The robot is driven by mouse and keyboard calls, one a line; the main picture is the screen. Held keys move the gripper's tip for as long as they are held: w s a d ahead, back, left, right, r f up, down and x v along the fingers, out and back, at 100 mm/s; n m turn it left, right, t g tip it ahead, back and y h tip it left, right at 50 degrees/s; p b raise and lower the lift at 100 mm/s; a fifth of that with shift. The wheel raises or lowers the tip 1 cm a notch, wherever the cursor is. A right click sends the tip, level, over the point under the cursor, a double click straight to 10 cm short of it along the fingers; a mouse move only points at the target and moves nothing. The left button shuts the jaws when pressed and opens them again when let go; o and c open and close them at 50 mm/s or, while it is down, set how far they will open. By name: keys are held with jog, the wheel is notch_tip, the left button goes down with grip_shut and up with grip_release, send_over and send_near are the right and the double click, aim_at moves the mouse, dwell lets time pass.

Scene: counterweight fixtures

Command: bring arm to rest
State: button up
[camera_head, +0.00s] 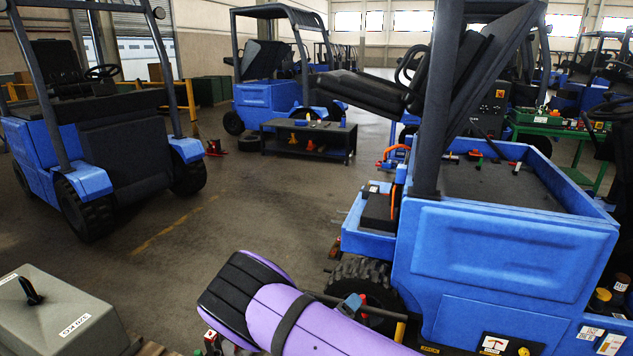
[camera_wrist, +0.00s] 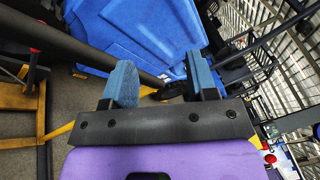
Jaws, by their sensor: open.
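My purple arm (camera_head: 315,325) reaches up from the bottom of the head view, bent, beside the large blue forklift (camera_head: 500,265). In the wrist view my gripper (camera_wrist: 161,84) has its two blue-padded fingers spread wide, with nothing between them. A blue forklift body (camera_wrist: 135,35) fills the space beyond the fingers, with a dark bar crossing in front of it.
A grey lidded case (camera_head: 70,315) stands at the lower left. Another blue forklift (camera_head: 95,125) is at the left. A low black table (camera_head: 310,130) with small items stands farther back. Open concrete floor (camera_head: 215,210) lies between them. A yellow frame (camera_wrist: 20,95) shows left in the wrist view.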

jog(key=s+d+r+m+g+y, duration=0.1)
jog(key=s+d+r+m+g, duration=0.2)
jog(key=d+r+m+g, duration=0.45)
jog(key=s+d+r+m+g+y, duration=0.2)
jog(key=s+d+r+m, duration=0.2)
jog(key=r+m, duration=0.75)
jog(key=s+d+r+m+g+y, duration=0.1)
jog(key=s+d+r+m+g, duration=0.35)
jog(key=r, duration=0.85)
jog(key=s+d+r+m+t+y, duration=0.2)
jog(key=s+r+m+y, duration=0.2)
jog(key=s+r+m, duration=0.4)
jog(key=s+d+r+m+t+y, duration=0.2)
jog(key=s+r+m, duration=0.6)
jog(key=s, duration=0.8)
jog(key=m+t+y, duration=0.1)
jog(key=y, duration=0.1)
jog(key=shift+s+d+y, duration=0.2)
jog(key=shift+d+y, duration=0.1)
jog(key=shift+y, duration=0.1)
